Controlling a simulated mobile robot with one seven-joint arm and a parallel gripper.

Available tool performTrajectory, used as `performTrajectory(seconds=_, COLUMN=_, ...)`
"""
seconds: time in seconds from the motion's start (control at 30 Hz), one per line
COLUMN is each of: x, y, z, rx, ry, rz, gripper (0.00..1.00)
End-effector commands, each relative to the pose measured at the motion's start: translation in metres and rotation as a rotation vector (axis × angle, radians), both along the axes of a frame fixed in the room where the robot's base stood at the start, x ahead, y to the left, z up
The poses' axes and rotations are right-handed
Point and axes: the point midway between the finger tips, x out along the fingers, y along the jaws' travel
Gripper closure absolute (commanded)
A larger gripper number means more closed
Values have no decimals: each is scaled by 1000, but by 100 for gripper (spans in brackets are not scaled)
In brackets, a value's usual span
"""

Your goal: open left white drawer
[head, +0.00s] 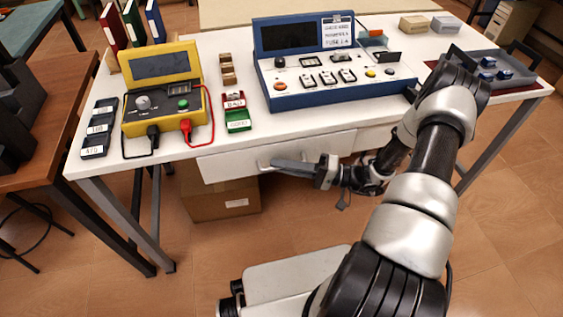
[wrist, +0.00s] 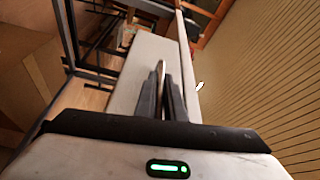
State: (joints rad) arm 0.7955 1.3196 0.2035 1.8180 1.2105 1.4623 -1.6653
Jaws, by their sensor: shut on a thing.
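The left white drawer (head: 228,166) is under the front edge of the white table. I cannot tell whether it stands out from the frame at all. Its pale handle (head: 264,166) shows at the left tip of my gripper. My gripper (head: 278,163) reaches in from the right, in front of the drawer face. In the wrist view my gripper (wrist: 163,82) is shut on the thin metal handle (wrist: 160,70), with the white drawer front (wrist: 142,62) behind it. The fingers hide part of the handle.
A second white drawer (head: 374,139) is to the right, partly behind my arm. A cardboard box (head: 222,200) stands on the floor below the left drawer. The table (head: 255,142) carries a yellow tester (head: 163,90) and a blue console (head: 325,65). Table legs stand at both ends.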

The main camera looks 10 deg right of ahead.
Motion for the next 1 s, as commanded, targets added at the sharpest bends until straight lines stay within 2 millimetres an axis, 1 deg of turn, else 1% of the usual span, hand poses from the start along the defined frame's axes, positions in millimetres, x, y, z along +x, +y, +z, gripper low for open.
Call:
performTrajectory(seconds=0.17, x=-31, y=-1, z=2, rx=3, ry=5, rz=-5, gripper=100)
performTrajectory(seconds=0.27, x=-56, y=-1, z=2, rx=4, ry=4, rz=-5, gripper=100)
performTrajectory(seconds=0.7, x=-176, y=-1, z=1, rx=4, ry=3, rz=-7, gripper=100)
performTrajectory(seconds=0.9, x=-220, y=-1, z=1, rx=3, ry=1, rz=-7, gripper=100)
performTrajectory(seconds=1.0, x=-236, y=-1, z=1, rx=2, ry=1, rz=-7, gripper=100)
